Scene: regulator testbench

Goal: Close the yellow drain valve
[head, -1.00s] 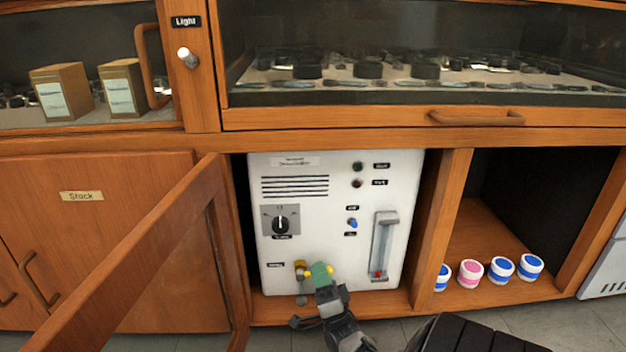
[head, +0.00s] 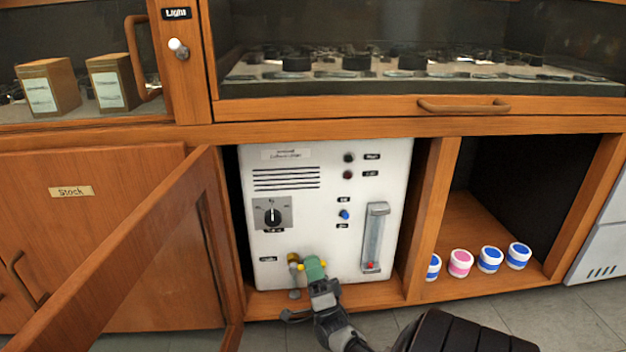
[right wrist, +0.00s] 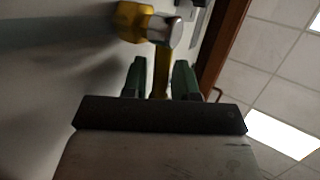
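The yellow drain valve (head: 292,259) sits low on the front of the white regulator unit (head: 325,210), in the open cabinet bay. In the right wrist view its yellow body (right wrist: 133,22) has a silver middle part and a yellow lever (right wrist: 161,72) pointing toward my right gripper. My right gripper (head: 313,266) is at the valve, and its green fingers (right wrist: 159,80) stand apart on either side of the lever. A narrow gap shows on the lever's left; contact on its right is unclear. In the head view the gripper partly hides the valve. My left gripper is out of view.
An open wooden door (head: 130,245) swings out left of the unit. A wooden divider (head: 432,215) stands to its right. Several small jars, including a pink one (head: 460,262), stand in the right bay. A flow tube (head: 374,238) is on the unit's front.

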